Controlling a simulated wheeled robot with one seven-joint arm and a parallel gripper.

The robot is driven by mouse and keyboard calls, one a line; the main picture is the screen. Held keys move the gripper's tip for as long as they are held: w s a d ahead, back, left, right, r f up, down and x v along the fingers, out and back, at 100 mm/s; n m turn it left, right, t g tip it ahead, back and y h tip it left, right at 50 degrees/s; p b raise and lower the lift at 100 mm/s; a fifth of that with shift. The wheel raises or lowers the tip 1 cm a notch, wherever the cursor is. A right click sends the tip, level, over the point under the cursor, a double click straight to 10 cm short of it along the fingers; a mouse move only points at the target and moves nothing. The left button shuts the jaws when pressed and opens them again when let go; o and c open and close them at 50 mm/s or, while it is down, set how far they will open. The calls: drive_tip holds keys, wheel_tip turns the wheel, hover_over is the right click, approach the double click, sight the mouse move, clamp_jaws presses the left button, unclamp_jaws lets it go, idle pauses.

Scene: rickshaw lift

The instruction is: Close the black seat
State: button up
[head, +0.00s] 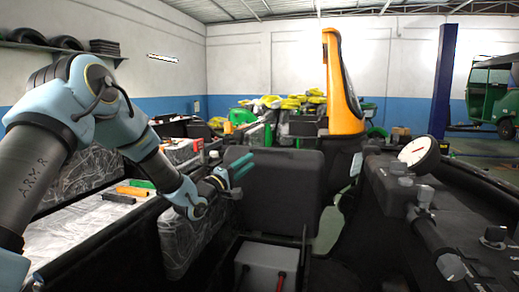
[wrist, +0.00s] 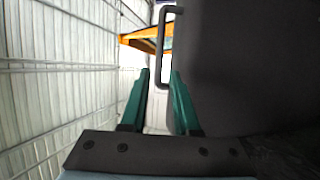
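The black seat (head: 278,190) stands tipped up, roughly upright, behind an open compartment (head: 265,265) in the head view. In the wrist view its dark face (wrist: 240,70) fills the right side. A grey bar handle (wrist: 161,45) sits at the seat's edge, and its lower end shows between my fingertips. My gripper (head: 243,168) is at the seat's upper left edge in the head view. In the wrist view my gripper (wrist: 159,76) has its two teal fingers apart, with nothing clamped. I cannot tell how deep the handle sits between them.
A grey box with red-and-black leads (head: 262,278) sits in the open compartment. An orange-yellow front pillar (head: 342,90) rises behind the seat. A bench with tools (head: 120,198) is on the left. A black panel with a round gauge (head: 420,153) is on the right.

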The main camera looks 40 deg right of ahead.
sight(266, 150)
drive_tip(key=p+x, duration=0.3)
drive_tip(key=x, duration=0.7)
drive_tip(key=shift+d+p, duration=0.15)
drive_tip(key=shift+p, duration=0.15)
clamp_jaws()
idle(1.0)
